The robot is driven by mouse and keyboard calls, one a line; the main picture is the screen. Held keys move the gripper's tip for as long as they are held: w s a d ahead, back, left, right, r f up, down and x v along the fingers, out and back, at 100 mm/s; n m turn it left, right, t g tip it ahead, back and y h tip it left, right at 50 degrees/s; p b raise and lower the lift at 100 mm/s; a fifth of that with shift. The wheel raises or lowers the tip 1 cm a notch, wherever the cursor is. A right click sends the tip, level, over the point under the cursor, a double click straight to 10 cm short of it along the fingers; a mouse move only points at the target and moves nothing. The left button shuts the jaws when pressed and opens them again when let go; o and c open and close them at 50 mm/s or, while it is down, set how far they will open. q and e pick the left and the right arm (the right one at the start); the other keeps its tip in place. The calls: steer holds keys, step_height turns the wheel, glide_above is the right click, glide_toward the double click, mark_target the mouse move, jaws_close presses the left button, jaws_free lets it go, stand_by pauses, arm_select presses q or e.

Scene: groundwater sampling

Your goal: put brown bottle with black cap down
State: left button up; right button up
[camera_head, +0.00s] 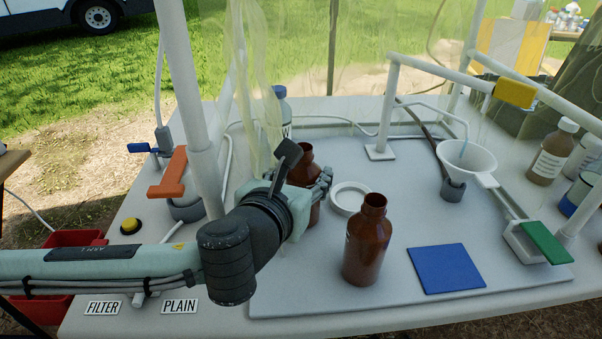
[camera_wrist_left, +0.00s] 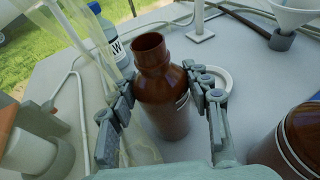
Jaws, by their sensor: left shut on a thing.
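My left gripper (camera_head: 318,186) is shut around the body of a brown bottle (camera_head: 304,165). In the left wrist view, its fingers (camera_wrist_left: 160,84) flank the brown bottle (camera_wrist_left: 164,96), which is upright with an open neck. I see no black cap on it. The bottle's base is partly hidden in the head view, and I cannot tell whether it touches the surface. A second uncapped brown bottle (camera_head: 368,245) stands on the grey mat to the right, apart from the gripper. My right gripper is not in view.
A white ring (camera_head: 349,198) lies just behind the bottles. A blue square (camera_head: 446,269) and a funnel (camera_head: 468,164) are to the right. White posts (camera_head: 190,90) and a clear hanging sheet stand near my left arm. A blue-capped bottle (camera_head: 280,112) stands behind.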

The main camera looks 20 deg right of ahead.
arm_select(q)
steer(key=shift+s+r, duration=0.1)
steer(key=o, duration=1)
steer(key=shift+f, duration=0.3)
steer(key=o, duration=0.5)
steer(key=shift+c, duration=0.2)
steer(key=shift+r, duration=0.1)
steer(key=shift+r, duration=0.15)
steer(key=shift+v, duration=3.75)
